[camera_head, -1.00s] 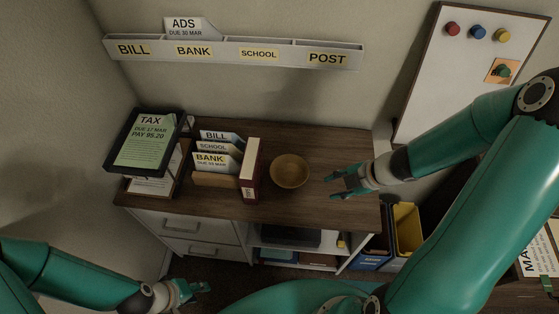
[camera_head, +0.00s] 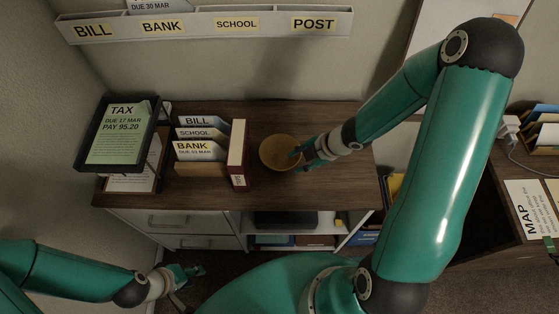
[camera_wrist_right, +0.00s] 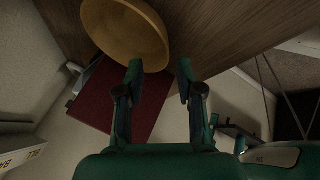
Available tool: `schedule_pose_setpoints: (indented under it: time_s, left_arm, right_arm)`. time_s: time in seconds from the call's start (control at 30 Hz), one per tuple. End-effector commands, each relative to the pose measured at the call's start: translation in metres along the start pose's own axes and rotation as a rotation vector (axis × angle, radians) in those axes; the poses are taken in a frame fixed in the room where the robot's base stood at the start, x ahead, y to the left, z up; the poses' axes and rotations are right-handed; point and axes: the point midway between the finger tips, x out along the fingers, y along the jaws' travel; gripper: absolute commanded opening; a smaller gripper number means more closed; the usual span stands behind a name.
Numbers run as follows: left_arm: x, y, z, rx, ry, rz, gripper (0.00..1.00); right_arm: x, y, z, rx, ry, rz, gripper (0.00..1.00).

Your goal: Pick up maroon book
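The maroon book (camera_head: 246,158) stands upright on the wooden desktop, at the right end of a row of labelled cards. In the right wrist view its maroon cover (camera_wrist_right: 100,95) shows beyond the bowl and the left finger. The tan bowl (camera_head: 277,154) sits just right of the book and also shows in the wrist view (camera_wrist_right: 122,32). My right gripper (camera_head: 302,154) is at the bowl's right edge, apart from the book. The wrist view shows its fingers (camera_wrist_right: 161,82) spread, with nothing between them. My left gripper (camera_head: 192,272) is low in front of the drawers; its finger opening is unclear.
A card rack (camera_head: 200,152) with BILL, SCHOOL and BANK cards stands left of the book. A dark tray with a TAX sheet (camera_head: 118,136) is further left. A labelled wall rack (camera_head: 205,27) hangs behind. Bare desktop lies right of the bowl.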

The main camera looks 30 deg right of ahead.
Motion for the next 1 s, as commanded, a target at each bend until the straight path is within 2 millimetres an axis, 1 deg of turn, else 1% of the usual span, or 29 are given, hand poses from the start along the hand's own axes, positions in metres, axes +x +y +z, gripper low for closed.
schedule_pose_setpoints:
  time_s: [0.03, 0.27, 0.5, 0.6, 0.7, 0.9, 0.97, 1.0]
  left_arm:
    - [0.007, -0.003, 0.0, 0.0, 0.0, 0.0, 0.4]
    - [0.013, -0.005, 0.0, 0.0, 0.001, 0.0, 0.4]
    - [0.033, -0.012, 0.0, 0.0, 0.001, 0.0, 0.4]
    - [0.037, -0.013, -0.001, 0.0, 0.001, 0.0, 0.4]
    - [0.037, -0.013, -0.001, 0.0, 0.001, 0.0, 0.4]
    - [0.036, -0.013, -0.001, 0.0, 0.001, 0.0, 0.4]
    - [0.036, -0.013, -0.001, 0.0, 0.001, 0.0, 0.4]
    - [0.036, -0.013, -0.001, 0.0, 0.001, 0.0, 0.4]
  right_arm:
    - [0.01, -0.001, 0.001, -0.002, 0.001, -0.001, 0.37]
    - [0.02, -0.001, 0.001, -0.001, 0.0, -0.001, 0.37]
    - [0.054, -0.006, 0.003, -0.001, 0.002, -0.002, 0.37]
    - [0.064, -0.005, 0.003, 0.0, 0.001, -0.001, 0.37]
    - [0.067, -0.004, 0.003, 0.001, 0.0, -0.001, 0.37]
    - [0.066, -0.004, 0.003, 0.001, -0.001, 0.0, 0.37]
    - [0.066, -0.004, 0.003, 0.001, -0.001, 0.0, 0.27]
    - [0.066, -0.004, 0.003, 0.001, -0.001, 0.0, 0.2]
